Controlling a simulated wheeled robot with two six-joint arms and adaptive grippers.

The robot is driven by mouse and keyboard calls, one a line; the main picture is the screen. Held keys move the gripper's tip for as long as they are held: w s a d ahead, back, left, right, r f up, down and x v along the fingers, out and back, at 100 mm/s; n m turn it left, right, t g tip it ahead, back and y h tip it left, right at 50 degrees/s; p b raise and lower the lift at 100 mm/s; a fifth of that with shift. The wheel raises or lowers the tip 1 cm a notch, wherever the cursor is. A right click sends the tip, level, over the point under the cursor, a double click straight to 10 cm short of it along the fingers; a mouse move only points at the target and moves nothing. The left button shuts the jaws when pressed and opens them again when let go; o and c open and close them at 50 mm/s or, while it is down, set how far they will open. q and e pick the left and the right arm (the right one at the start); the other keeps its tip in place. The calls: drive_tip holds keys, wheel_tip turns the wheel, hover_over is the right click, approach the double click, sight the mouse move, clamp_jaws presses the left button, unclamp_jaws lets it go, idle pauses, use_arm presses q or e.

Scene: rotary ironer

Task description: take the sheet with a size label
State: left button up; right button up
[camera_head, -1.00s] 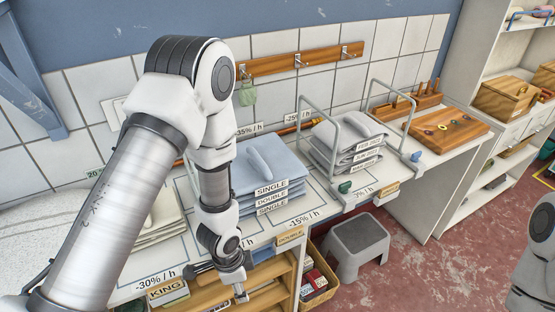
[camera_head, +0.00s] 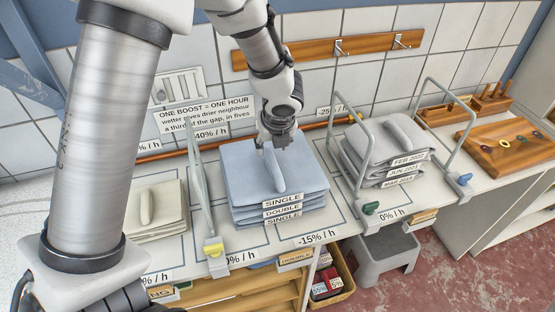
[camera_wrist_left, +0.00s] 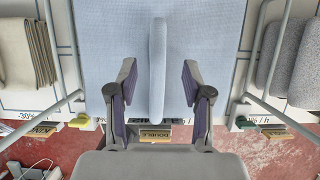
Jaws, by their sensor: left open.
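A stack of folded blue sheets (camera_head: 245,178) lies on the counter, its front labels reading SINGLE, DOUBLE and SINGLE from top to bottom. The top sheet has a raised rounded ridge (camera_head: 267,172). My left gripper (camera_head: 278,138) is open just above the far part of this stack. In the left wrist view its two fingers (camera_wrist_left: 158,80) stand on either side of the ridge (camera_wrist_left: 158,40), with gaps on both sides. A grey stack (camera_head: 378,148) to the right carries date labels such as FEB 2022. My right gripper is out of view.
Wire frames stand on both sides of the blue stack, one with a yellow clamp (camera_head: 214,248), one with a green clamp (camera_head: 371,207). Cream folded cloth (camera_head: 155,212) lies to the left. A wooden hook rail (camera_head: 315,50) runs along the wall. A grey stool (camera_head: 383,255) stands below.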

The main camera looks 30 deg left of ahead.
sight(271, 154)
use_arm(q)
drive_tip(key=s+f, duration=0.1)
drive_tip(key=s+a, duration=0.1)
drive_tip(key=shift+s+f, duration=0.3)
drive_tip(key=shift+f, duration=0.05)
drive_tip(key=w+f, duration=0.2)
drive_tip(key=w, duration=0.2)
drive_tip(key=shift+w+f, duration=0.1)
drive_tip(key=shift+f, duration=0.3)
drive_tip(key=shift+s+a+r+b, duration=0.1)
drive_tip(key=shift+s+r+b, duration=0.1)
drive_tip(key=shift+s, duration=0.25)
drive_tip(key=shift+s+r+b, duration=0.15)
drive_tip(key=shift+s+r, duration=0.05)
drive_tip(key=shift+s, duration=0.25)
drive_tip(key=shift+w+f, duration=0.35)
drive_tip(key=shift+w, duration=0.25)
drive_tip(key=c, duration=0.9)
drive_tip(key=shift+s+r, duration=0.15)
drive_tip(key=shift+s, duration=0.1)
clamp_jaws()
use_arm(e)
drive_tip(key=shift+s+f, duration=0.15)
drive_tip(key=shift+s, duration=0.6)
